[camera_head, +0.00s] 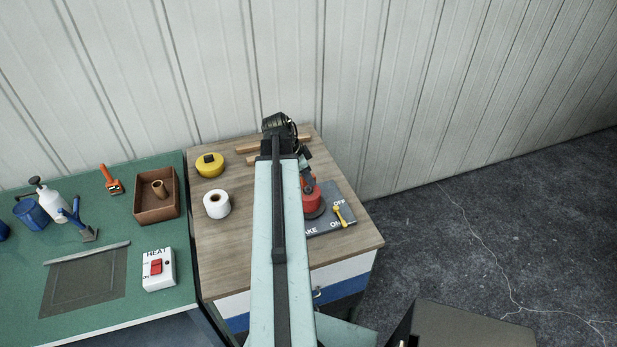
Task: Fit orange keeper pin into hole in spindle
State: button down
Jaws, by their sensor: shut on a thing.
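My gripper (308,185) hangs at the end of my arm over the wooden bench, directly above a red round piece (313,207). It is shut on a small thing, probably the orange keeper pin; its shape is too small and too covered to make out. The spindle's hole is not visible. I cannot tell whether the held thing touches the spindle. A yellow lever (343,215) lies on the plate at right.
On the wooden bench (234,260) stand a yellow tape roll (210,165) and a white roll (217,204), with wooden strips (246,149) behind. The green table (150,235) at left holds a brown box (156,200), a HEAT switch box (158,269) and tools. A ribbed wall stands close behind.

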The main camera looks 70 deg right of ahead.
jog(key=shift+f+b, duration=1.15)
jog(key=shift+f, duration=0.1)
jog(key=c, duration=1.2)
grip_release()
jog(key=shift+r, duration=0.1)
jog(key=p+v, duration=0.7)
jog(key=shift+a+r, duration=0.15)
jog(key=shift+r, duration=0.1)
jog(key=shift+w, duration=0.15)
